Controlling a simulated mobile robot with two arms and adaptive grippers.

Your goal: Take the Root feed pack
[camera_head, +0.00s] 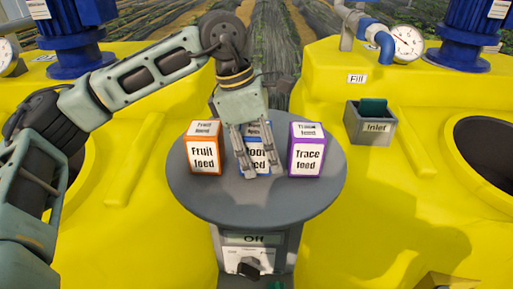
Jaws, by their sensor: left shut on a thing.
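The Root feed pack (259,143), a white box with blue edges, stands in the middle of the round grey table (255,202). My left gripper (256,173) comes down from above and is shut on this pack. Its fingers cover part of the label and the pack appears to rest on the table. My right gripper does not show.
The orange-edged Fruit feed pack (204,155) stands close on the left and the purple-edged Trace feed pack (307,157) close on the right. Yellow tanks (400,200) flank the table. A grey Inlet box (370,123) is at right. A panel (250,262) marked Off is below the table.

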